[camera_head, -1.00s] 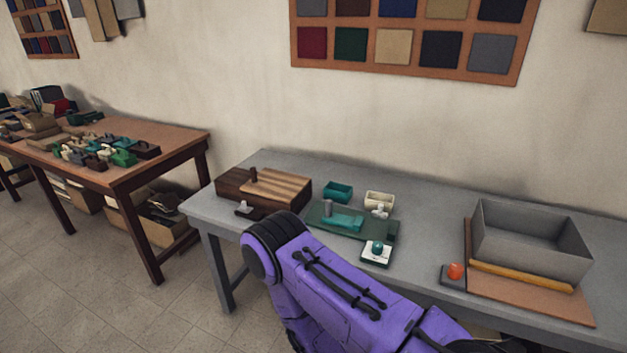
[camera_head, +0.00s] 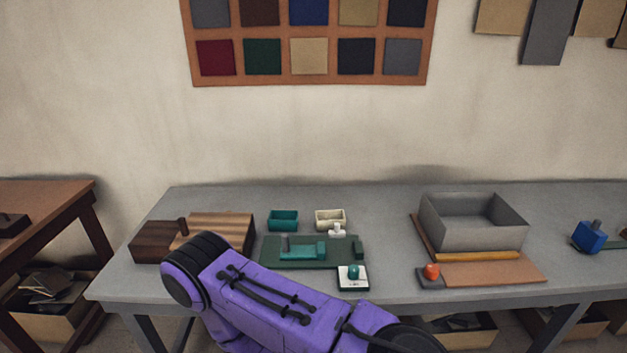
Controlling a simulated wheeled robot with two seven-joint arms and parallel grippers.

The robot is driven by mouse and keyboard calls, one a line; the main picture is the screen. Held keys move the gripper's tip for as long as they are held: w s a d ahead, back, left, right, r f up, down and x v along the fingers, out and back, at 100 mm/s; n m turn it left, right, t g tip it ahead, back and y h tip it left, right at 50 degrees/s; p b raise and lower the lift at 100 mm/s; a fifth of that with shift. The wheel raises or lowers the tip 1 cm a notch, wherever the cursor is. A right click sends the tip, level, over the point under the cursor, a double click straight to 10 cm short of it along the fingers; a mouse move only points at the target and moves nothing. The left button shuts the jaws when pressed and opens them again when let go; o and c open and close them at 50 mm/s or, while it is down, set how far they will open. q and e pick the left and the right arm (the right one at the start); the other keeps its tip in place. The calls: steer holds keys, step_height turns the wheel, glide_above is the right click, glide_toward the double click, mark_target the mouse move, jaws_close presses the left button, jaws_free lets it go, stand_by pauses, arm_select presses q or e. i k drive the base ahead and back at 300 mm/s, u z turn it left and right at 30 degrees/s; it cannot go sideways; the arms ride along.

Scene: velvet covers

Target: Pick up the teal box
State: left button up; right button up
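A small open teal box (camera_head: 283,221) stands on the grey table (camera_head: 385,207), towards the back and left of the middle. Another teal piece (camera_head: 307,250) lies on a dark green board (camera_head: 272,262) just in front of it, with a grey peg standing at its left end. A purple link of my own arm crosses the lower middle of the view, in front of the table. Neither gripper shows, so I cannot see what they hold.
A cream open box (camera_head: 330,216) stands right of the teal box. A brown wooden block (camera_head: 155,242) is at the left. A white pad (camera_head: 352,284) with a teal knob, a large grey tray (camera_head: 472,236) and a blue block (camera_head: 589,237) are further right.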

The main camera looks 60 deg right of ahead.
mark_target(278, 221)
steer(key=z, duration=2.3)
